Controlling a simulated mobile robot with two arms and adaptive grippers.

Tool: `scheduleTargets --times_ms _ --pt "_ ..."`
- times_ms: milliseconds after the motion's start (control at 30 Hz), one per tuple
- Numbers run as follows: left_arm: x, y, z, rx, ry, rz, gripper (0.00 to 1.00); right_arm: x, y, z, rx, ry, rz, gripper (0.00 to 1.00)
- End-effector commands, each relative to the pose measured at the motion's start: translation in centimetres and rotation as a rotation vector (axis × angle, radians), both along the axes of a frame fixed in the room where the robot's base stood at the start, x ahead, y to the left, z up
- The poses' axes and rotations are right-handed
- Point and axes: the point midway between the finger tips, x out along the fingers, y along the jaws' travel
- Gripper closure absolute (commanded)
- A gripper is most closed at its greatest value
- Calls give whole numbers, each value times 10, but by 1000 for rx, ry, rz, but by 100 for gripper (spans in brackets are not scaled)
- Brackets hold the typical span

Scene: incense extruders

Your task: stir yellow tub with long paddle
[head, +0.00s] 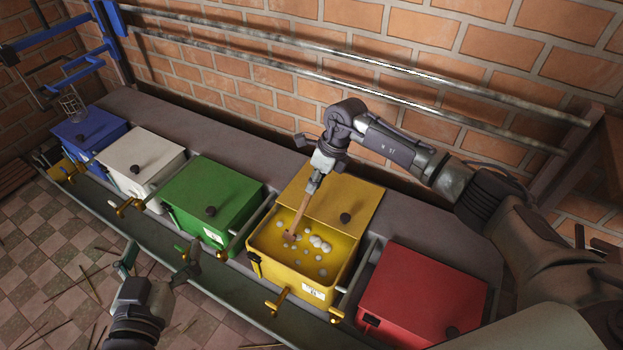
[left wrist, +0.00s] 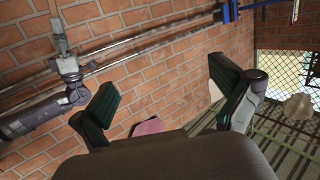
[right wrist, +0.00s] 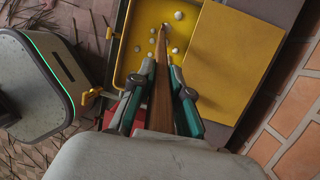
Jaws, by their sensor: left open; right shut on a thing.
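The yellow tub (head: 259,254) stands in the row of tubs, its front half open and its back half covered by a yellow lid with a black knob. Several pale round lumps (head: 318,243) lie in the open part. My right gripper (head: 313,184) is above the tub, shut on the wooden long paddle (head: 301,213), which slants down with its lower end among the lumps. The paddle (right wrist: 161,85) also shows in the right wrist view, between the fingers. My left gripper (head: 160,262) is open and empty in front of the green tub, apart from it.
Closed green (head: 212,190), white (head: 140,158), blue (head: 88,133) and red (head: 422,290) tubs flank the yellow one. Brass taps (head: 277,302) stick out along the front. Metal rails (head: 300,62) run along the brick wall behind. Thin sticks litter the tiled floor (head: 60,240).

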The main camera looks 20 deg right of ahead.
Motion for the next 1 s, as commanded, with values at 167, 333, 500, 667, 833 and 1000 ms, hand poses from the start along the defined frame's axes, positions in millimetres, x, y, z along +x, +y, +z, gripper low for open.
scheduleTargets --times_ms 167,333,500,667,833,1000 --pt "-8 6 -22 35 139 9 0 -7 -7 2 1 1 -1 100" --pt "-19 12 -43 66 270 17 0 -14 -14 2 -1 1 -1 100" --pt "-32 18 -61 94 392 26 0 -21 -21 1 0 0 -1 100" --pt "-47 25 -77 121 507 35 0 -27 -27 2 -1 1 0 100" --pt "-65 32 -92 148 628 43 0 -34 -34 2 -1 1 0 100" --pt "-84 38 -103 173 741 50 0 -41 -41 1 -1 1 -1 100"
